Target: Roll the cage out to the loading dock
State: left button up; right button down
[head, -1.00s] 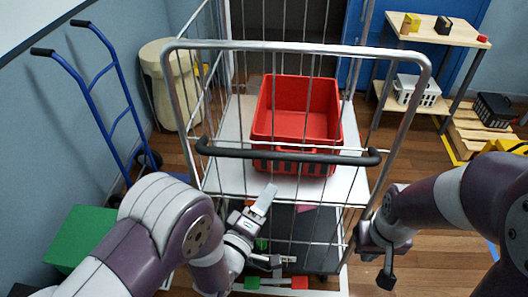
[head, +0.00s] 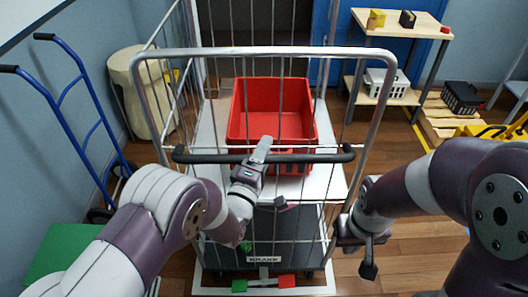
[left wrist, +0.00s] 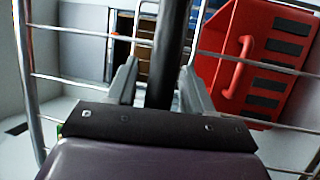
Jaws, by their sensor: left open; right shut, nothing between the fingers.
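The wire cage (head: 250,52) stands upright in front of me, with a black handle bar (head: 310,157) across its near side and a red crate (head: 270,95) on its white shelf. My left gripper (head: 262,146) is open at the middle of the bar. In the left wrist view the bar (left wrist: 168,50) runs between its two fingers (left wrist: 150,88). My right gripper (head: 368,262) is shut and empty, low beside the cage's right post. At the cage's foot are a brake label (head: 264,259), a green pedal (head: 239,285) and a red pedal (head: 287,281).
A blue hand truck (head: 75,100), a beige bin (head: 140,90) and a green box (head: 65,250) stand at left. A wooden shelf table (head: 400,25) is at the back right, with a pallet (head: 440,120) beside it. A blue door (head: 340,70) is behind the cage.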

pick_arm(q)
grip_shut()
